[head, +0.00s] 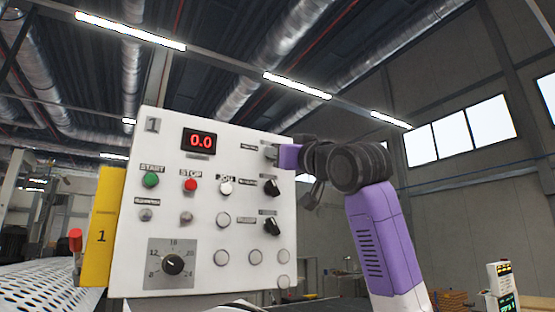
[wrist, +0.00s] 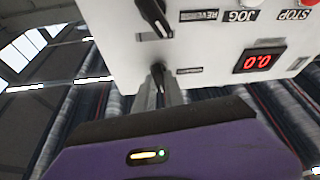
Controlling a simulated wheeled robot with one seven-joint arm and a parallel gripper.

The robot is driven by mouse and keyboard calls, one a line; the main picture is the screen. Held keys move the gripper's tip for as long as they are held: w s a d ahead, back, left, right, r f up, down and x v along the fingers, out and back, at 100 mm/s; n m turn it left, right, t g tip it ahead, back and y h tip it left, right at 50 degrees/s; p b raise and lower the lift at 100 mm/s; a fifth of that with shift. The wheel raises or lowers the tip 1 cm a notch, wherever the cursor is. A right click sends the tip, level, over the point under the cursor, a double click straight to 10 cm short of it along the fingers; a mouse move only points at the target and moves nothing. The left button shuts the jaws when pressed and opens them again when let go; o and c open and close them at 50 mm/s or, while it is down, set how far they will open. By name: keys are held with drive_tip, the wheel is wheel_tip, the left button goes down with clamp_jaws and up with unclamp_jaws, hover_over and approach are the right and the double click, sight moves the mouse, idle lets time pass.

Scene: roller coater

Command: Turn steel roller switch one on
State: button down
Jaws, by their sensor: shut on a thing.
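A white control panel (head: 205,235) marked 1 faces me, with a red 0.0 display (head: 200,141). Three black rotary switches run down its right side. My gripper (head: 273,153) is at the top one and mostly hides it in the head view. In the wrist view, which is upside down, my gripper (wrist: 166,92) is shut on this top switch (wrist: 158,74). The label beside it is too small to read. The middle switch (head: 271,187) and bottom switch (head: 270,226) are free of the gripper. The middle switch also shows tilted in the wrist view (wrist: 154,16).
The panel also has a green START button (head: 150,180), a red STOP button (head: 190,186), a white JOG button (head: 226,188) and a large dial (head: 173,263). A yellow side plate (head: 103,235) and a perforated roller (head: 45,290) are at left. The space right of the panel holds my arm.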

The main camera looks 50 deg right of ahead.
drive_tip(key=shift+a+m+g+h, duration=0.1)
drive_tip(key=shift+m+g+h, duration=0.55)
drive_tip(key=shift+m, duration=1.2)
drive_tip(key=shift+d+m+g+h, duration=0.1)
drive_tip(key=shift+m+g+h, duration=0.1)
drive_tip(key=shift+m+h, duration=1.3)
drive_tip(key=shift+a+m+g+h, duration=0.1)
drive_tip(key=shift+m+g+h, duration=0.35)
drive_tip(key=shift+m, duration=1.8)
drive_tip(key=c, duration=1.4)
unclamp_jaws()
drive_tip(key=shift+c, duration=0.2)
drive_tip(key=b+v, duration=0.3)
drive_tip(key=v, duration=0.4)
drive_tip(key=shift+s+a+b, duration=0.2)
drive_tip(key=shift+s+b, duration=0.1)
drive_tip(key=shift+b, duration=0.1)
